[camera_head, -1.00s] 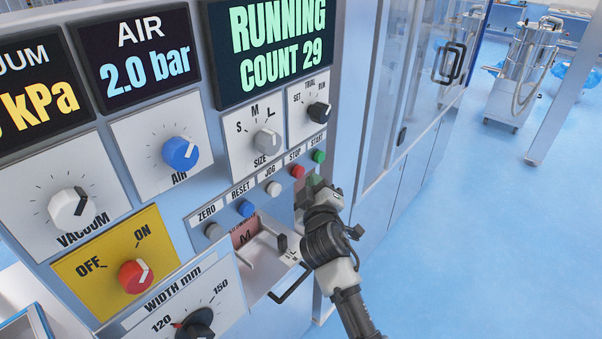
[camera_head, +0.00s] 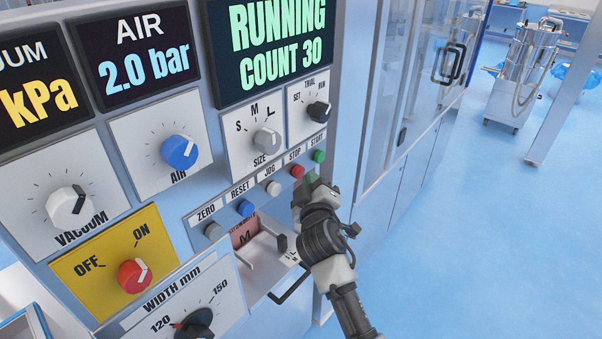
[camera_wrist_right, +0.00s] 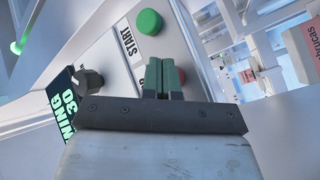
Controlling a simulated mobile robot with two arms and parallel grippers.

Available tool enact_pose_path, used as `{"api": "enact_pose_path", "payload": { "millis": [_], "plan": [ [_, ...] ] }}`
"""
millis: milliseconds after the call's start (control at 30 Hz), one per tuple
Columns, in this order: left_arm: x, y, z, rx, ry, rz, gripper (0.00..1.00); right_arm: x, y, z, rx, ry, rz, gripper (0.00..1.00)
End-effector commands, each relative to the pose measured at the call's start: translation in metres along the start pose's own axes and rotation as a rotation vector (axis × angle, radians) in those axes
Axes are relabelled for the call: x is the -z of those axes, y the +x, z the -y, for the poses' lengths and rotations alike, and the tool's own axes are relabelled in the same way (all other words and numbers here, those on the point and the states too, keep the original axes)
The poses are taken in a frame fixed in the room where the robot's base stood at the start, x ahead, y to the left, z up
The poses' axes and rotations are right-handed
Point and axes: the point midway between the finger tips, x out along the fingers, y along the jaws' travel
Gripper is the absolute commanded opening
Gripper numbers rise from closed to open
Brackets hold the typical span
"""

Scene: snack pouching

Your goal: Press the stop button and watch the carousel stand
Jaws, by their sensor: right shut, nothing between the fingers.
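The red stop button (camera_head: 297,171) sits under its STOP label on the sloped button row, beside the green start button (camera_head: 319,156). My right gripper (camera_head: 309,178) is shut and empty, with its greenish fingertips just below and right of the stop button. In the right wrist view the shut fingers (camera_wrist_right: 163,78) point at the panel below the green start button (camera_wrist_right: 149,22) and largely cover the stop button's place. I cannot tell whether they touch it. The display (camera_head: 276,45) reads RUNNING, COUNT 30. I cannot make out the carousel. My left gripper is not in view.
A white jog button (camera_head: 273,188), blue reset button (camera_head: 246,208) and grey zero button (camera_head: 213,231) continue the row. A size knob (camera_head: 265,138) and mode knob (camera_head: 319,111) are above. A black handle (camera_head: 291,285) juts out below. Blue floor (camera_head: 480,240) is open at right.

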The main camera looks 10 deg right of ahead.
Motion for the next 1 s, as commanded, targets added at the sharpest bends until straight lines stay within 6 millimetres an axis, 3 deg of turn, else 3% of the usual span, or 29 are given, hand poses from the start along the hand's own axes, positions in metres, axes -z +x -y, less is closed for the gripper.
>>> {"api": "enact_pose_path", "payload": {
  "millis": [1000],
  "plan": [
    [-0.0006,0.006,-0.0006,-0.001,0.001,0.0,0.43,0.0054,0.0074,0.0053,0.0,0.0,-0.001,0.0]
  ]
}}
